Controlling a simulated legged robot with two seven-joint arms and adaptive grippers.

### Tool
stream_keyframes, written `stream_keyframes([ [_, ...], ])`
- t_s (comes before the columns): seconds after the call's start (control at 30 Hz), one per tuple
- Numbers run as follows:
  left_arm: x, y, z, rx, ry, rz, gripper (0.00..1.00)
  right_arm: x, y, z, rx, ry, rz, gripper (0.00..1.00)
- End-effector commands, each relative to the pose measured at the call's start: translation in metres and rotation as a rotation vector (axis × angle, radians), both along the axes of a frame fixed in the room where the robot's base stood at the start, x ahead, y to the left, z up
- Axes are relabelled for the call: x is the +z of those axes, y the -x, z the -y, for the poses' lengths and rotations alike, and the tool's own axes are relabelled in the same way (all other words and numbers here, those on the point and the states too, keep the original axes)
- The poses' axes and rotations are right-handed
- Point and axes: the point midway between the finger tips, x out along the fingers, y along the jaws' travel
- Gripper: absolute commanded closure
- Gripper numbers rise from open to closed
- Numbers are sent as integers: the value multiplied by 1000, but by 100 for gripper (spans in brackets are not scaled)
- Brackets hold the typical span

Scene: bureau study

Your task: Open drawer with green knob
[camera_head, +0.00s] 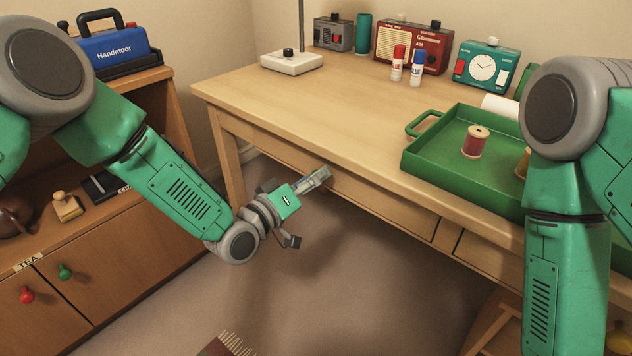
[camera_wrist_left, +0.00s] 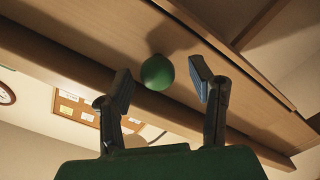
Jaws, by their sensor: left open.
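The desk drawer front (camera_head: 382,199) looks flush with the desk's front edge. Its round green knob (camera_wrist_left: 157,72) shows in the left wrist view, ahead of and between my fingers; in the head view it is hidden by my gripper. My left gripper (camera_head: 318,179) is open at the drawer front. In the left wrist view its two fingers (camera_wrist_left: 161,80) stand apart on either side of the knob, with visible gaps. I cannot tell exactly how deep the knob sits between them. My right arm shows at the right, but its gripper is out of view.
The desk (camera_head: 300,100) holds a green tray (camera_head: 425,160) with thread spools, glue sticks, radios and a clock. A low cabinet (camera_head: 130,245) at the left has a red knob (camera_head: 27,295) and another green knob (camera_head: 65,271). Floor below the drawer is clear.

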Motion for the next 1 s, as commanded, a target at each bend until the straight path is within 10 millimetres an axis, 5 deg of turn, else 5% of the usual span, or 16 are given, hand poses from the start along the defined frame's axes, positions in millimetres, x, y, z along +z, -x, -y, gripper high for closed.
stream_keyframes([
  [0.4, 1, -7, 7, 0, 1, -1, 51, -3, 0, 0, 0, 0, 0, 54],
  [0.57, 0, -7, 7, 0, 1, -1, 100, -3, 0, 0, 0, 0, 0, 54],
  [1.0, 0, 4, -5, 2, -1, -6, 100, 7, 0, 0, 0, 0, 0, 54],
])
